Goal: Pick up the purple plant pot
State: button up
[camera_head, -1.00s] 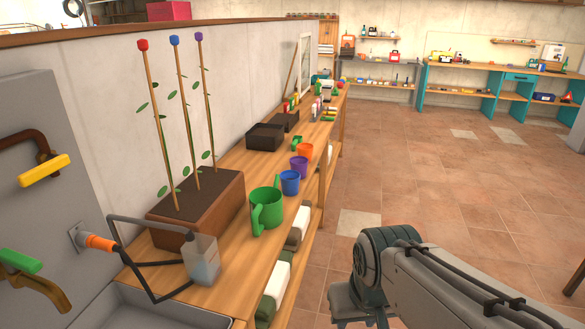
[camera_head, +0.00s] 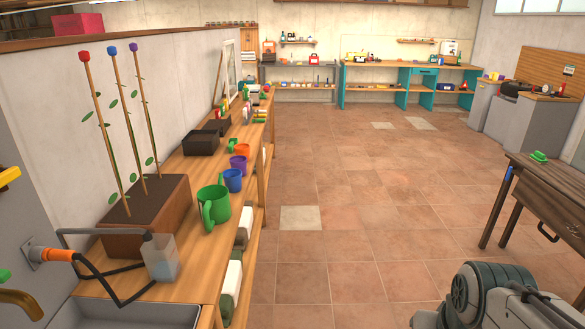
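The purple plant pot (camera_head: 239,164) stands upright on the long wooden bench along the left wall. It is in a row of pots, between a blue one (camera_head: 232,180) nearer me and an orange one (camera_head: 241,150) farther back. A larger green watering can or mug (camera_head: 213,205) stands nearer still. My arm shows at the lower right, well to the right of the bench and far from the purple pot. The fingers of my gripper are not visible.
A brown planter (camera_head: 160,220) with several tall stakes and a grey sink (camera_head: 140,314) are on the near bench. Black trays (camera_head: 200,142) sit behind the pots. A dark wooden table (camera_head: 555,190) stands at right. The tiled floor (camera_head: 340,200) between is clear.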

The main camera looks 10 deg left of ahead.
aim_at(239, 167)
jog(key=z, duration=0.1)
jog(key=i, duration=2.75)
jog(key=u, duration=1.4)
jog(key=i, duration=0.85)
jog(key=u, duration=1.3)
jog(key=i, duration=0.35)
jog(key=u, duration=0.2)
